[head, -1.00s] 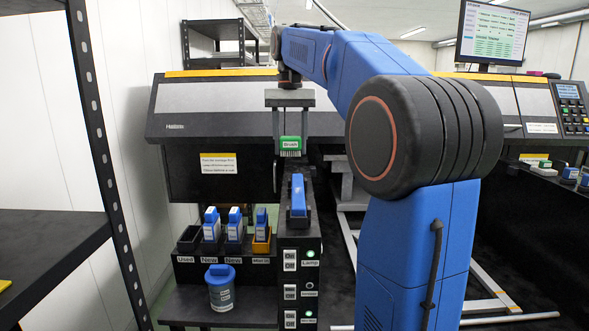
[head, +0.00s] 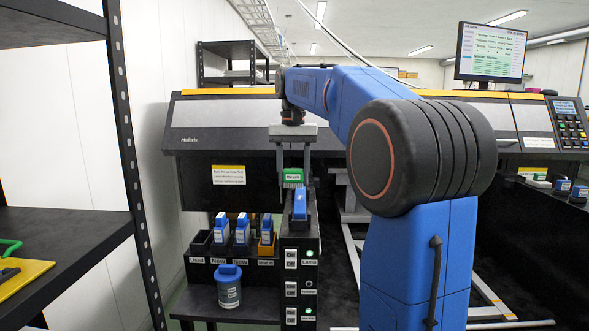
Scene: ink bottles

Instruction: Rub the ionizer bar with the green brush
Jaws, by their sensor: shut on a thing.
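My gripper (head: 293,172) is shut on the green brush (head: 293,175), in front of the dark front of the printer. The brush has a pale label. Its lower part is hidden behind a blue block (head: 300,203) that stands in a slot on top of the black box with switches. I cannot tell whether brush and block touch. I cannot make out the ionizer bar for certain in this view.
Several blue-capped ink bottles (head: 242,230) stand in labelled holders left of the black switch box (head: 291,268). A blue-lidded cup (head: 229,288) stands on the low shelf. A black rack (head: 65,245) with a yellow tray (head: 22,282) is at left.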

